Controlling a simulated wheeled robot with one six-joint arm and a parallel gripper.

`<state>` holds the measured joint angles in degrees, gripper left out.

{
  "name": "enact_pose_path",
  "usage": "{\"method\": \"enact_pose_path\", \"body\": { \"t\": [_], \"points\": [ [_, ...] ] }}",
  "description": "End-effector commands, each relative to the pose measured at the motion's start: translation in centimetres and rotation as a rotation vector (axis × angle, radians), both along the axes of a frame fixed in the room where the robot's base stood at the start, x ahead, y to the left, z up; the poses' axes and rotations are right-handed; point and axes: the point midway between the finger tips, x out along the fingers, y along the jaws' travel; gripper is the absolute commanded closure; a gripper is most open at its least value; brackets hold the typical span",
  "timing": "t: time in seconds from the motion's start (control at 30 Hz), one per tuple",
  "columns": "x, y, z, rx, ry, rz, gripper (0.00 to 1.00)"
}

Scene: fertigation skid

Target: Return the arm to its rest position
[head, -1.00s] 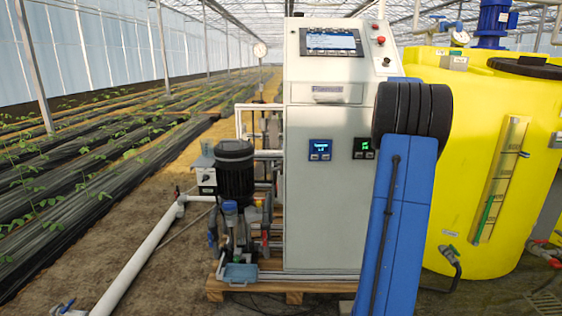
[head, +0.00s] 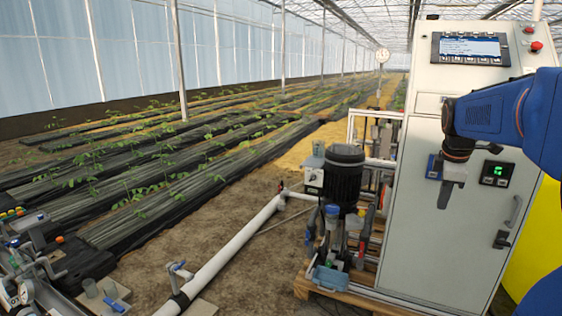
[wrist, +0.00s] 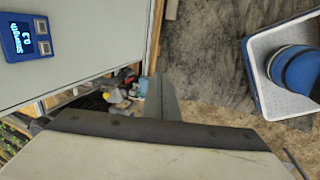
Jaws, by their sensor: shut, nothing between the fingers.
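My gripper (head: 445,196) hangs pointing down in front of the pale control cabinet (head: 430,240), at the right of the head view. Its fingers are shut with nothing held. In the wrist view my gripper (wrist: 160,98) shows as a narrow grey shape pointing away from the camera. My blue arm comes in from the right edge of the head view and hides part of the cabinet front. The gripper partly covers a small blue display on the cabinet. That display (wrist: 25,38) shows clearly at the upper left of the wrist view.
A dark pump motor (head: 342,175) stands left of the cabinet on a wooden pallet (head: 303,288). A white pipe (head: 235,250) runs across the soil. Valves and fittings (head: 30,275) fill the lower left corner. A yellow tank (head: 535,240) is partly hidden at right.

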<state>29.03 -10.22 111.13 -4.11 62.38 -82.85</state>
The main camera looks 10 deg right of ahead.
Motion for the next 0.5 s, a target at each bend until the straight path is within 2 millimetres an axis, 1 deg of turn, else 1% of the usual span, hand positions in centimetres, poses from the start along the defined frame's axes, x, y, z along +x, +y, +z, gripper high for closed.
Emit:
{"method": "enact_pose_path", "body": {
  "t": [0.03,0.2,0.3,0.37,0.5],
  "points": [
    [-0.9,2.3,-0.1,0.014,-0.021,-0.034,1.00],
    [-4.0,8.7,-1.1,0.084,-0.094,-0.193,1.00],
    [-6.1,12.1,-2.1,0.131,-0.132,-0.286,1.00],
    [-7.5,14.0,-2.7,0.161,-0.153,-0.342,1.00],
    [-10.9,17.9,-4.5,0.235,-0.197,-0.473,1.00]
  ]
}}
